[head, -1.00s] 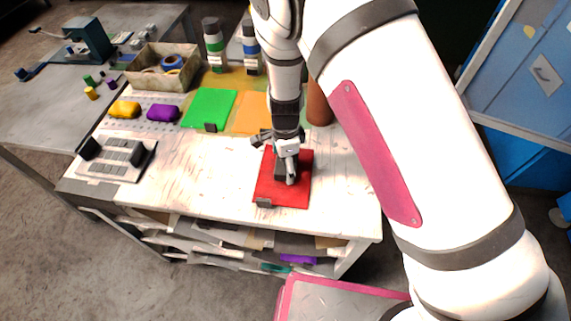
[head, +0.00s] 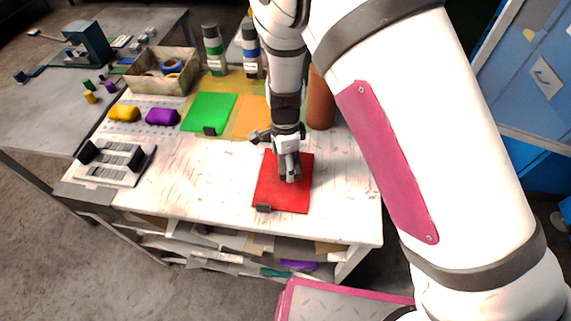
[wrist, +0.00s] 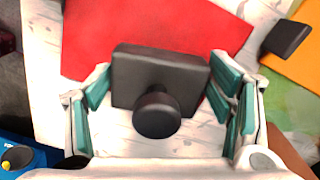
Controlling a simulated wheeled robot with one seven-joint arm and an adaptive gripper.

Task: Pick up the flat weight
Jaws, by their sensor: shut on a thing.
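The flat weight (wrist: 160,75) is a dark grey block with a round knob on top, seen in the wrist view. My gripper (wrist: 163,92) has its teal-padded fingers on both sides of the block, shut on it. In the head view, my gripper (head: 289,172) points down over the red sheet (head: 270,195), and its fingers mostly hide the weight there. I cannot tell whether the weight touches the red sheet or is slightly above it.
A green sheet (head: 209,109) and an orange sheet (head: 250,118) lie behind. A brown cylinder (head: 320,105) stands close to my arm. A grey rack (head: 112,160), yellow piece (head: 124,113) and purple piece (head: 162,116) are left. The white tabletop (head: 200,175) is clear between rack and red sheet.

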